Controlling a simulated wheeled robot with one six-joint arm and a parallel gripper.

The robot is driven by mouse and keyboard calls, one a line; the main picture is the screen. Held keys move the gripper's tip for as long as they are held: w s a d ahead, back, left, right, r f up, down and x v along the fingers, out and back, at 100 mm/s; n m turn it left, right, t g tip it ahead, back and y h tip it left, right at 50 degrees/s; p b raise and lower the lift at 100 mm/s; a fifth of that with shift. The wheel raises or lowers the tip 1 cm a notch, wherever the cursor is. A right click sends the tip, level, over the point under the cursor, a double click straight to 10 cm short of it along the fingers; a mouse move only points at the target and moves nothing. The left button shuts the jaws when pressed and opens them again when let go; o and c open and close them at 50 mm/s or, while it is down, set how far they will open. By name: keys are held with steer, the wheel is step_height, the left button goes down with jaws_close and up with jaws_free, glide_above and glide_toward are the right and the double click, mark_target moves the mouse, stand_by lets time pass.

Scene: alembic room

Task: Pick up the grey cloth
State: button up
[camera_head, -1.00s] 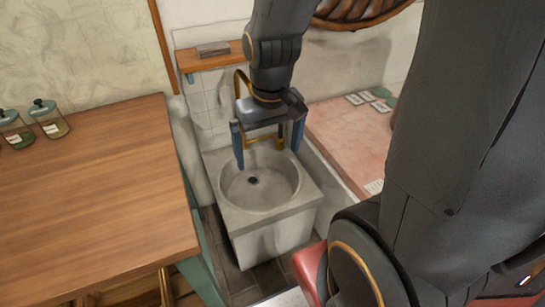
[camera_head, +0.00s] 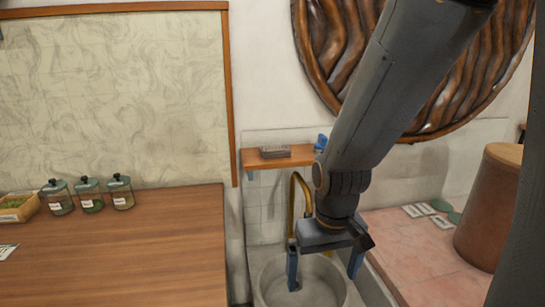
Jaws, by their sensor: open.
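A small grey, flat, folded-looking item (camera_head: 275,152), which seems to be the grey cloth, lies on the wooden wall shelf (camera_head: 252,160) above the sink. My gripper (camera_head: 325,270) points down with its two blue fingers spread apart and nothing between them. It hangs over the round stone sink (camera_head: 272,300), in front of the brass tap (camera_head: 296,205), lower than the shelf and to the right of the grey item. The grey item is not hidden by my arm.
A small blue object (camera_head: 321,142) stands at the shelf's right end, close beside my arm. A wooden counter (camera_head: 130,250) with several jars (camera_head: 90,195) is at left. A brown cylinder (camera_head: 490,205) stands on the pink surface (camera_head: 415,245) at right.

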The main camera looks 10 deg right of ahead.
stand_by(0.5)
steer(key=t+p, duration=0.5)
glide_toward(275, 148)
steer(key=p+x, duration=0.3)
steer(key=x, duration=0.3)
steer(key=shift+f+p, duration=0.35)
steer(key=shift+p, duration=0.05)
steer(key=shift+x, duration=0.85)
steer(key=shift+r, duration=0.1)
steer(key=c, duration=0.9)
steer(key=shift+r, duration=0.1)
